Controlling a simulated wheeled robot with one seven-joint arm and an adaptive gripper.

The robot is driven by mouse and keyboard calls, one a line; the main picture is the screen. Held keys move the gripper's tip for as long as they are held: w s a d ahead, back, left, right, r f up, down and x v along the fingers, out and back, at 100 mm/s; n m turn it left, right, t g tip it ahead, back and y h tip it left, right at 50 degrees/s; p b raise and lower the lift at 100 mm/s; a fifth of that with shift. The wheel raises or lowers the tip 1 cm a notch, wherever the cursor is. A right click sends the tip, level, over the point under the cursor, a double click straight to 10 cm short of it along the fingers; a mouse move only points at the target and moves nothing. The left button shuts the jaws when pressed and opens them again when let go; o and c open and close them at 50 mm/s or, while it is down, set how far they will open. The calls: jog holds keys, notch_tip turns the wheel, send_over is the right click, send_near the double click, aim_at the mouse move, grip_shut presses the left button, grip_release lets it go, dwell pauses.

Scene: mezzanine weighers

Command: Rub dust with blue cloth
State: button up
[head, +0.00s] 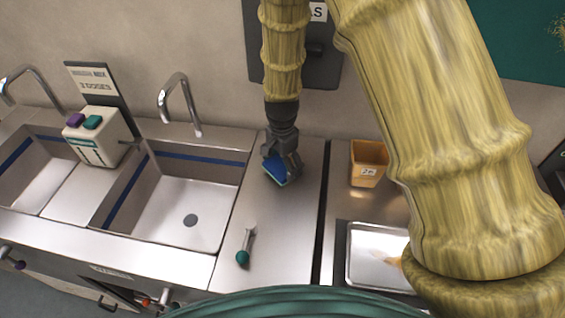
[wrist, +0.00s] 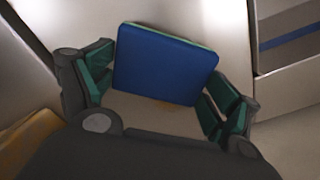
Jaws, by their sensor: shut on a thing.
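The blue cloth (head: 274,171) looks like a flat square pad with a pale green edge. My gripper (head: 282,164) is shut on it at the steel counter between the right sink and the dark gap. In the wrist view the cloth (wrist: 165,65) sits between the green-padded fingers of my gripper (wrist: 158,98). I cannot tell whether the cloth touches the counter. A tan smear (head: 392,258), perhaps the dust, lies on a shallow metal tray (head: 366,275) at the lower right, partly hidden by my arm.
A brush-like tool with a green end (head: 243,257) lies on the counter in front of the cloth. Two sinks with taps and a dispenser (head: 98,137) are at left. A dark wall panel (head: 310,62) is behind.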

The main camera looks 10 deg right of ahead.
jog(key=shift+f, duration=0.8)
dwell(0.4)
jog(key=shift+s+d+r, duration=0.1)
jog(key=shift+s+d, duration=0.15)
jog(key=shift+d, duration=0.4)
jog(key=shift+s+d+f, duration=0.1)
jog(key=shift+s+d, duration=0.15)
jog(key=shift+d, duration=0.35)
jog(key=shift+s+d+r, duration=0.1)
jog(key=shift+s+d, duration=0.15)
jog(key=shift+d, duration=0.4)
jog(key=shift+w+d, duration=0.25)
jog(key=shift+w, duration=0.4)
jog(key=shift+w+d, duration=0.25)
jog(key=shift+w, duration=0.35)
jog(key=shift+w+a+p, duration=0.25)
jog(key=shift+w+a, duration=0.05)
jog(key=shift+a, duration=0.3)
jog(key=shift+w+a+p, duration=0.25)
jog(key=shift+a+p, duration=0.05)
jog(key=shift+a, duration=0.35)
jog(key=shift+w+a+p, duration=0.25)
jog(key=shift+w+a, duration=0.05)
jog(key=shift+a, duration=0.3)
